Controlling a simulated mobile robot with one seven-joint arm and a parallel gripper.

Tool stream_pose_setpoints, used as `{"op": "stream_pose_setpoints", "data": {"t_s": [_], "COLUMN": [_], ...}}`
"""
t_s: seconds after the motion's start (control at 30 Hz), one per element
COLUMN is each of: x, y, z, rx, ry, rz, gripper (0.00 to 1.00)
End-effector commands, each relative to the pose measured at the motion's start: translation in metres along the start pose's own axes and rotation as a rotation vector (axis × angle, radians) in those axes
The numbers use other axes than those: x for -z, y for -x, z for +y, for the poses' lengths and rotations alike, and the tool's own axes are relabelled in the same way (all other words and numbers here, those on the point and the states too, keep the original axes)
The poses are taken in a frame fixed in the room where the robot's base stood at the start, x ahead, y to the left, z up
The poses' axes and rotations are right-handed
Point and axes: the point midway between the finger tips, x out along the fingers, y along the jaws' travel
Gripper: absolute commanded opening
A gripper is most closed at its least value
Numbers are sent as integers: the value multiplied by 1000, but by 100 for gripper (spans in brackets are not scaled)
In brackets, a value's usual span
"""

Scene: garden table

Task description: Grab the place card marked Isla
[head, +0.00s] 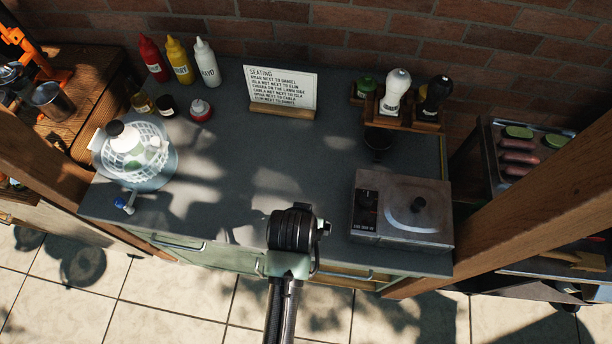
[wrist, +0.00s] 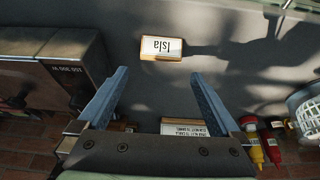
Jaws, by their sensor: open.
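The place card marked Isla (wrist: 162,47) is a small white card with a wooden edge on the grey worktop, its text upside down in the wrist view. I cannot tell how far it leans. My gripper (wrist: 160,73) is open and empty; its two blue fingers are apart, and the card shows beyond their tips, roughly centred between them, not touching. In the head view my arm covers the front middle of the worktop, and neither the card nor the fingers can be made out there.
A seating sign (head: 282,87) stands at the back of the worktop (head: 240,150). A steel hotplate (head: 402,212) is at right, a salad spinner (head: 138,160) at left. Sauce bottles (head: 180,62) and a shaker rack (head: 395,120) line the back. The worktop's middle is mostly clear.

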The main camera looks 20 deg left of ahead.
Motion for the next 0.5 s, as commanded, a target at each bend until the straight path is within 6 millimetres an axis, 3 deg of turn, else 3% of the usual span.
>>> {"op": "stream_pose_setpoints", "data": {"t_s": [0.2, 0.5], "x": [1, 1], "y": [-26, -40], "z": [0, 0], "rx": [0, 0], "ry": [-1, -1], "rz": [2, 2], "gripper": [100, 100]}}
